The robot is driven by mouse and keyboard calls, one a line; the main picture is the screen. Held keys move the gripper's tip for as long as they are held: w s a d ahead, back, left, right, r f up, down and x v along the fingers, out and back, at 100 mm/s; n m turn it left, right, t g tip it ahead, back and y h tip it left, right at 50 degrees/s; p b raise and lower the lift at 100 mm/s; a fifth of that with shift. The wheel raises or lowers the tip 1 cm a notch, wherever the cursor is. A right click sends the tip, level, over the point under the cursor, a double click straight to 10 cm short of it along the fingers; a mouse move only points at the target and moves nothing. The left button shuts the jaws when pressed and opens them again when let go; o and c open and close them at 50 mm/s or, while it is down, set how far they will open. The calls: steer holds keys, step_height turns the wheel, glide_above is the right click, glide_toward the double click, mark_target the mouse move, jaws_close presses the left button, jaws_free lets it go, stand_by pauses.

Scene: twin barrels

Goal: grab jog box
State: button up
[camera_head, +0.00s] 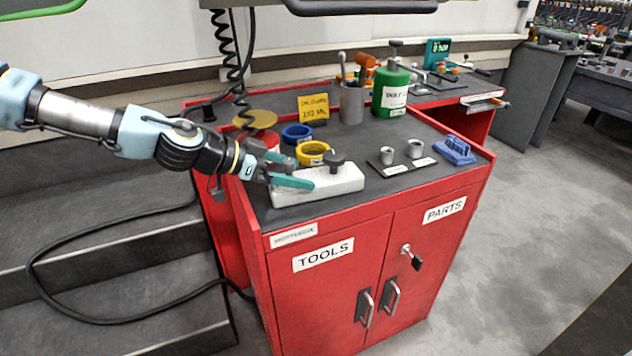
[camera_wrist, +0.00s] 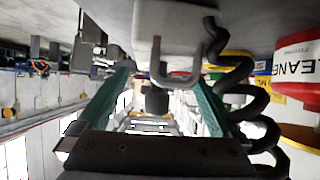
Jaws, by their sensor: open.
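The jog box appears to be the long off-white box (camera_head: 318,187) with a black knob (camera_head: 337,160), lying on the front left of the red cabinet's dark top (camera_head: 388,195). My gripper (camera_head: 296,173) is open at the box's left end, with one green finger overlapping the box in the head view. In the wrist view a pale box (camera_wrist: 150,22) with a grey U-shaped bracket (camera_wrist: 178,72) shows close by at the top. A black block (camera_wrist: 157,99) shows between the spread fingers. Contact with the box cannot be told, and nothing appears gripped.
A black coiled cable (camera_head: 228,45) hangs near my wrist; it also runs close past the right finger in the wrist view (camera_wrist: 238,90). A yellow ring (camera_head: 313,153), blue ring (camera_head: 297,133), grey cup (camera_head: 351,105) and green bottle (camera_head: 391,92) stand behind the box.

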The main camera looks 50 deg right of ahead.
mark_target(316, 176)
steer(key=shift+p+x, duration=0.5)
steer(key=shift+x, duration=1.5)
steer(key=shift+c, duration=0.2)
jaws_close()
